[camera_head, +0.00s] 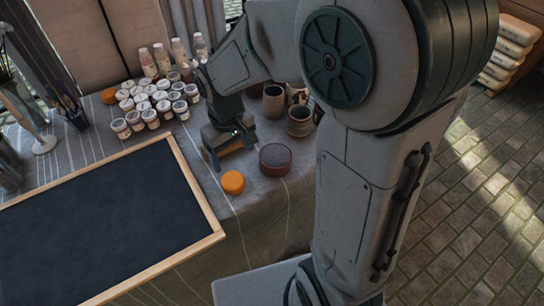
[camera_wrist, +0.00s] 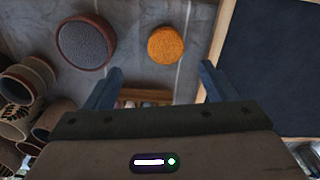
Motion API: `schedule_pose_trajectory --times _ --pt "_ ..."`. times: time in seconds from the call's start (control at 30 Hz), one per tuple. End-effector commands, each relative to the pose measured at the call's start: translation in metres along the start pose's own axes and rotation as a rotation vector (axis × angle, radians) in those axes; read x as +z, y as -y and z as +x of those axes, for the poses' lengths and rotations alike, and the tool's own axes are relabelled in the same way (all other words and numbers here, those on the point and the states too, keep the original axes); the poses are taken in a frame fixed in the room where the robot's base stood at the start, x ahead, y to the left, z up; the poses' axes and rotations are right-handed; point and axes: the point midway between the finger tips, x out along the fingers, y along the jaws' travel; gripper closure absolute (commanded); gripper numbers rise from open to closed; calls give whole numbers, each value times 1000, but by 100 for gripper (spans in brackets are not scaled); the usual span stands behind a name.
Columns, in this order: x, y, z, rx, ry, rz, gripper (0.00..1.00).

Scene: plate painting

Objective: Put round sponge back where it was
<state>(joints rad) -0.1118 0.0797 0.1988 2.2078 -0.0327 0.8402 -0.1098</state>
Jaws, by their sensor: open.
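A round orange sponge (camera_head: 232,182) lies on the cloth-covered table, close to the right edge of the dark framed board. It also shows in the wrist view (camera_wrist: 166,45), ahead of my fingers and apart from them. A second orange round piece (camera_head: 108,96) sits at the back left by the paint jars; I cannot tell if it is also a sponge. My gripper (camera_head: 228,158) is above the table behind the orange sponge. In the wrist view my gripper (camera_wrist: 160,82) has its fingers wide apart with nothing between them.
A round dish with a grey top (camera_head: 275,159) stands right of the sponge. Brown clay cups (camera_head: 299,121) stand behind it. Several white-lidded jars (camera_head: 150,102) and bottles (camera_head: 161,58) fill the back. The dark board (camera_head: 100,215) takes up the left front. A brush holder (camera_head: 74,112) stands left.

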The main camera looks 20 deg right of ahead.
Motion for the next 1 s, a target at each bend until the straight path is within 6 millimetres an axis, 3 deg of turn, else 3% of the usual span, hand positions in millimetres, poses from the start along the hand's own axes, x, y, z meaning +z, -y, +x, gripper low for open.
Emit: schedule_pose_trajectory --times 0.3,0.5,0.7,1.0 --pt "81 -38 -52 45 -115 262 22" --pt "125 -46 -65 42 -175 397 22" --pt "141 -47 -68 35 -198 447 22" --pt "142 -48 -68 34 -198 449 22"
